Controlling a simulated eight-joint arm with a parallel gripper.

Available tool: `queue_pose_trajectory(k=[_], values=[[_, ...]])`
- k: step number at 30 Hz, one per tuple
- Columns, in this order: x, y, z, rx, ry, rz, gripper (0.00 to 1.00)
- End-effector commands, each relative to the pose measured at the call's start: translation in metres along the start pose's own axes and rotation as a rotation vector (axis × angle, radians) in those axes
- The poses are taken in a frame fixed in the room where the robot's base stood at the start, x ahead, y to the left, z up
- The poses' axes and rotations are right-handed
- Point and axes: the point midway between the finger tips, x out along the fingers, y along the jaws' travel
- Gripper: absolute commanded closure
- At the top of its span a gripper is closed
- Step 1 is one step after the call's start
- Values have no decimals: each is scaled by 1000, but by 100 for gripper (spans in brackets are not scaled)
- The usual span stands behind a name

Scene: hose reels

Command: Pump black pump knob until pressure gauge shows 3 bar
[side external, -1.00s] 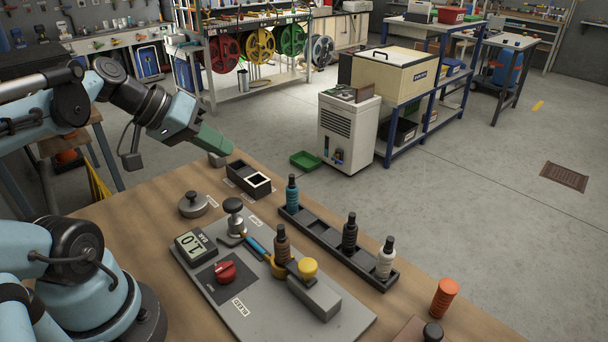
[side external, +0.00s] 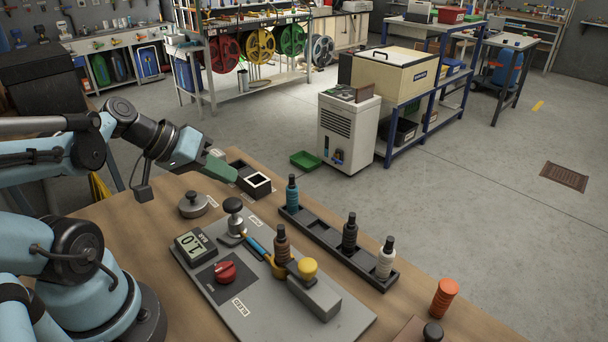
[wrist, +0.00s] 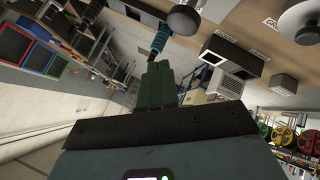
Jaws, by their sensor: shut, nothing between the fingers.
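The black pump knob (side external: 233,204) stands on a metal stem on the grey plate (side external: 330,327). Beside it, the pressure gauge (side external: 190,243) shows 1.0 on its tilted display. My gripper (side external: 229,173) is shut and empty, with its green fingers above the back of the table, behind the pump knob and apart from it.
A red knob (side external: 225,271) and a yellow knob (side external: 308,267) sit on the plate. A black rack (side external: 319,235) with several bottles stands right of it. A black box (side external: 239,167) lies near my fingers, and a round grey weight (side external: 192,205) stands left of the pump.

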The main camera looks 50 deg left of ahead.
Motion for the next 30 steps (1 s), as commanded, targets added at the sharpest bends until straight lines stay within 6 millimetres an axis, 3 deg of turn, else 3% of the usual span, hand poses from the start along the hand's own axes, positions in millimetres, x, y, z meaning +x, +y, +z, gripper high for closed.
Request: queue_pose_trajectory(k=[12,30], values=[[18,-13,13,0,0,0,100],[20,-14,14,0,0,0,100]])
